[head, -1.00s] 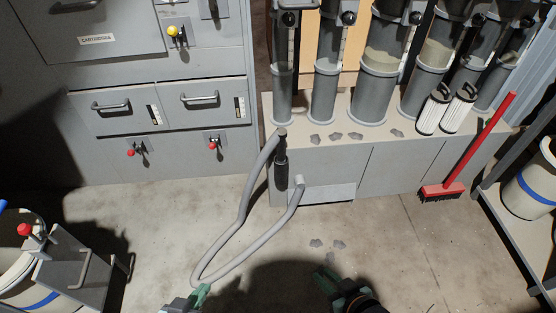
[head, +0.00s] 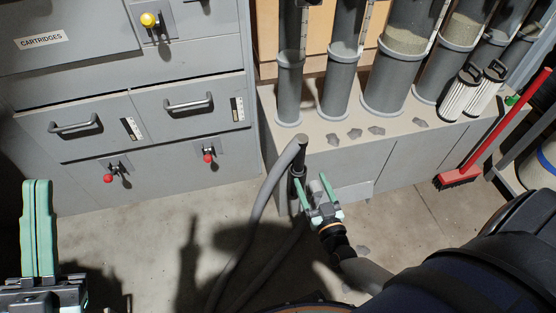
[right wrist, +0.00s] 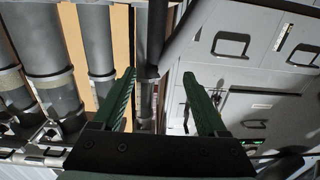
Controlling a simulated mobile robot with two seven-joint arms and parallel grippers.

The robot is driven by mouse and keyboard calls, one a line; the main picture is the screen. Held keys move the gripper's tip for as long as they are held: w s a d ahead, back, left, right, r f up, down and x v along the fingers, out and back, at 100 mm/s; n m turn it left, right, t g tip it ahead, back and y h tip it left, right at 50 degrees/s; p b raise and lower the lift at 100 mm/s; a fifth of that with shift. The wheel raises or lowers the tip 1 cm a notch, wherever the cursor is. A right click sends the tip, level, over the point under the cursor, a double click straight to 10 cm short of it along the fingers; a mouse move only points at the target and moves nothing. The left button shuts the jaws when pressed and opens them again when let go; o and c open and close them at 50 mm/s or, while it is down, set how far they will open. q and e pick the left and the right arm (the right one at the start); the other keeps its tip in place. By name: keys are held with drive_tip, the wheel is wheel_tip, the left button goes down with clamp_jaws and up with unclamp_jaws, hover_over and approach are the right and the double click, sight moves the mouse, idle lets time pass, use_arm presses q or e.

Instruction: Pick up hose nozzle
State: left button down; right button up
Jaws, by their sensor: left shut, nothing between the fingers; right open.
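The hose nozzle (head: 300,157) is a dark upright tube in front of the low cabinet, at the end of a grey hose (head: 262,200). My right gripper (head: 312,183) is open, its green fingers just in front of and below the nozzle in the head view; its lower part is partly hidden. In the right wrist view the open right gripper (right wrist: 159,77) has a dark upright tube beyond and between its fingertips; I cannot tell for certain whether that is the nozzle. My left gripper (head: 38,228) is shut and empty at the lower left.
The low cabinet (head: 400,155) carries several grey clear-walled columns (head: 340,85) and loose flakes. Grey drawers (head: 130,125) with handles and red knobs stand at left. A red broom (head: 458,176) leans at right. My right arm covers the lower right floor.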

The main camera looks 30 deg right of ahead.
sight(302, 151)
drive_tip(key=x, duration=0.2)
drive_tip(key=b+x, duration=0.1)
drive_tip(key=x, duration=0.1)
drive_tip(key=b+x, duration=0.1)
drive_tip(key=x, duration=0.2)
drive_tip(key=shift+d, duration=0.35)
drive_tip(key=x, duration=0.2)
drive_tip(key=b+x, duration=0.1)
drive_tip(key=r+b+x, duration=0.1)
drive_tip(key=x, duration=0.1)
drive_tip(key=shift+w+d, duration=0.15)
drive_tip(key=shift+w, duration=0.15)
use_arm(q)
drive_tip(key=s+h, duration=0.1)
drive_tip(key=f+m+h, duration=0.1)
drive_tip(key=shift+s+d+f+h, duration=0.2)
drive_tip(key=shift+s+f+h, duration=0.1)
drive_tip(key=shift+s, duration=0.05)
use_arm(e)
clamp_jaws()
